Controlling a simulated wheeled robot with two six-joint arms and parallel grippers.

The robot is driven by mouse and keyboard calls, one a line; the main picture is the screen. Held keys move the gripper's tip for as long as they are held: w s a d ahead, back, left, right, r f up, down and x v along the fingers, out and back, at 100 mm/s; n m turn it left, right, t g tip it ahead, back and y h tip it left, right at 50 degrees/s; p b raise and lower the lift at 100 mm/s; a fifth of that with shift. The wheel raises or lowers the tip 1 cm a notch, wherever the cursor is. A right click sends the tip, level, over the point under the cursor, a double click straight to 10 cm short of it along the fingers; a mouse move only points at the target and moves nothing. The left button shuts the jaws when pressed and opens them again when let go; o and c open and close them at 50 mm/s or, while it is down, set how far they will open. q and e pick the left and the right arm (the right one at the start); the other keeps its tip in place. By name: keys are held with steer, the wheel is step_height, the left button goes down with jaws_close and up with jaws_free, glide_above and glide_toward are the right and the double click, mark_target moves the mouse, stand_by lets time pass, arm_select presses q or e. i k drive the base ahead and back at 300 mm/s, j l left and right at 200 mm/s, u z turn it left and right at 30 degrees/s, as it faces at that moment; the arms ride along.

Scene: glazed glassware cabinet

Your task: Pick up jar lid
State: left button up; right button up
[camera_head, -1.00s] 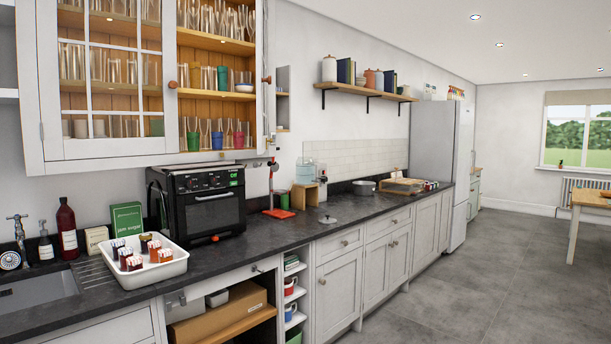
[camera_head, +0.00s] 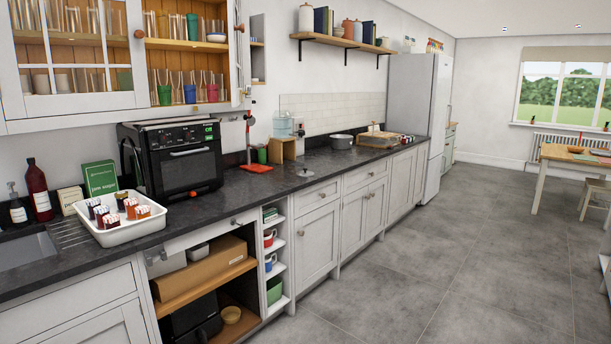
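A small, pale round lid-like piece with a dark knob (camera_head: 305,172) lies on the dark worktop, right of the red-based stand. I cannot tell for sure that it is the jar lid. Several small jars (camera_head: 130,208) with dark red and orange contents stand in a white tray (camera_head: 128,232) at the left; their tops are too small to make out clearly. Neither of my grippers is in view.
A black toaster oven (camera_head: 190,160) stands behind the tray. A red-based stand (camera_head: 257,168), wooden box (camera_head: 281,151), grey pot (camera_head: 341,141) and wooden board (camera_head: 377,140) line the worktop (camera_head: 235,196). The floor (camera_head: 430,255) in front is clear. A table (camera_head: 572,158) stands far right.

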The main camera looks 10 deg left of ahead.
mark_target(304, 173)
steer(key=i, duration=0.6)
steer(key=i+j+z, duration=0.1)
steer(key=i, duration=0.55)
